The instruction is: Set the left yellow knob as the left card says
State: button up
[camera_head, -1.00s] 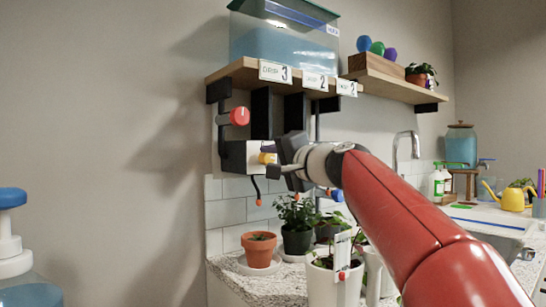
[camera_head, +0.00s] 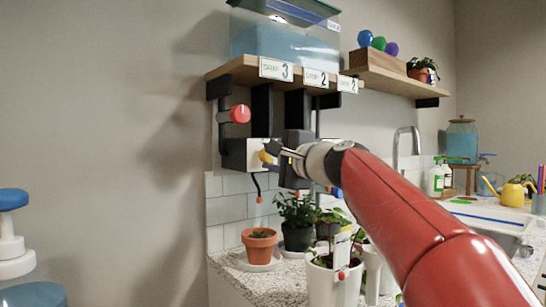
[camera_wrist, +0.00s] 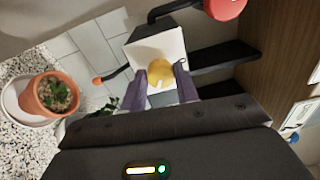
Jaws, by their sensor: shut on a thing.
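The left yellow knob (camera_head: 265,157) sits on the front of a white box (camera_head: 234,154) under the shelf, below a red knob. In the wrist view the yellow knob (camera_wrist: 160,71) shows between my two fingertips, on the white box face (camera_wrist: 152,46). My gripper (camera_head: 272,152) is shut on this knob; its fingers (camera_wrist: 159,84) also show in the wrist view. The left card (camera_head: 275,69) on the shelf edge reads "DRIP 3". The knob's pointer direction is too small to tell.
A red knob (camera_head: 240,114) sits just above the box. Two more cards (camera_head: 315,78) (camera_head: 347,84) hang to the right. A terracotta pot (camera_head: 259,246) and other potted plants stand on the counter below. The wall to the left is clear.

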jog(key=o, duration=1)
jog(key=shift+c, duration=0.2)
jog(key=b+v, duration=0.2)
jog(key=v, duration=0.5)
jog(key=shift+s+d, duration=0.25)
jog(key=shift+s, duration=0.05)
jog(key=shift+s+f, duration=0.1)
